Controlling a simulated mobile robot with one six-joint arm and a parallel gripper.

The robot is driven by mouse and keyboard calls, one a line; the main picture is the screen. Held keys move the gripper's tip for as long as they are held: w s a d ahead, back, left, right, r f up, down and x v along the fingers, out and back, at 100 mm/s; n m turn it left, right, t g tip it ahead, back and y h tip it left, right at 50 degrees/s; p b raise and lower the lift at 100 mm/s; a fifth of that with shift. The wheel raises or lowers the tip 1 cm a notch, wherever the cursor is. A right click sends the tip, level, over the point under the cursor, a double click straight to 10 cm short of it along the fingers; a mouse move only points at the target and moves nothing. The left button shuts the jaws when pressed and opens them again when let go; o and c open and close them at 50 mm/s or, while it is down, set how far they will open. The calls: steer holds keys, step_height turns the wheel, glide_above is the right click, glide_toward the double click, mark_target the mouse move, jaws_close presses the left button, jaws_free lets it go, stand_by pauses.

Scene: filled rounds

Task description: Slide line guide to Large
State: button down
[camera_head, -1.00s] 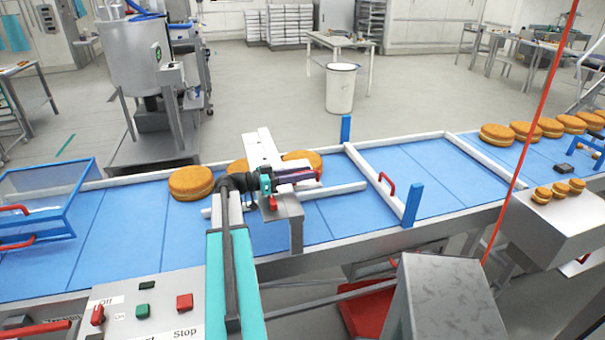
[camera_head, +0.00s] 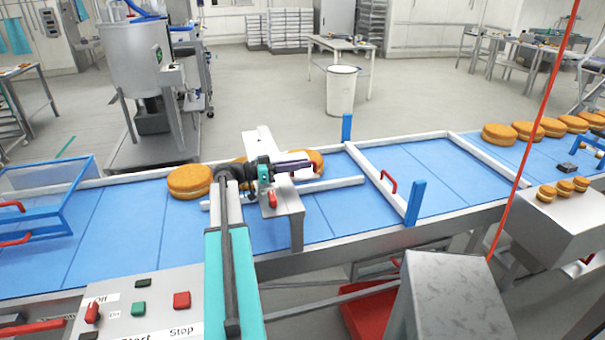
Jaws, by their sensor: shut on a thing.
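The line guide is a long white rail (camera_head: 338,184) lying along the blue conveyor belt, with a grey bracket (camera_head: 284,208) and a red knob (camera_head: 272,201) at its near side. A white plate (camera_head: 258,142) rises behind my wrist. My gripper (camera_head: 308,167) reaches right over the guide and is shut on a part of it; the grip itself is small and partly hidden by my wrist. No Large mark or size scale can be read. Orange-brown filled rounds stand on the belt: one (camera_head: 189,181) at left, others partly hidden behind the guide and my gripper.
A fixed white frame with blue posts (camera_head: 414,203) and a red handle (camera_head: 388,181) crosses the belt at right. A control panel (camera_head: 150,312) with buttons is in front at left. A grey box (camera_head: 450,300) stands in front at right. More rounds (camera_head: 528,130) sit farther right.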

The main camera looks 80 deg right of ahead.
mark_target(296, 158)
steer(key=shift+w+d+b, duration=0.35)
steer(key=shift+d+b, duration=0.2)
steer(key=shift+d, duration=0.15)
steer(key=shift+w+d+b, duration=0.35)
steer(key=shift+d+b, duration=0.2)
steer(key=shift+d, duration=0.2)
steer(key=shift+w+d+b, duration=0.35)
steer(key=shift+d+b, duration=0.2)
steer(key=shift+d, duration=0.15)
steer(key=c, duration=1.8)
jaws_free()
steer(key=shift+o, duration=0.2)
steer(key=shift+w+a, duration=0.1)
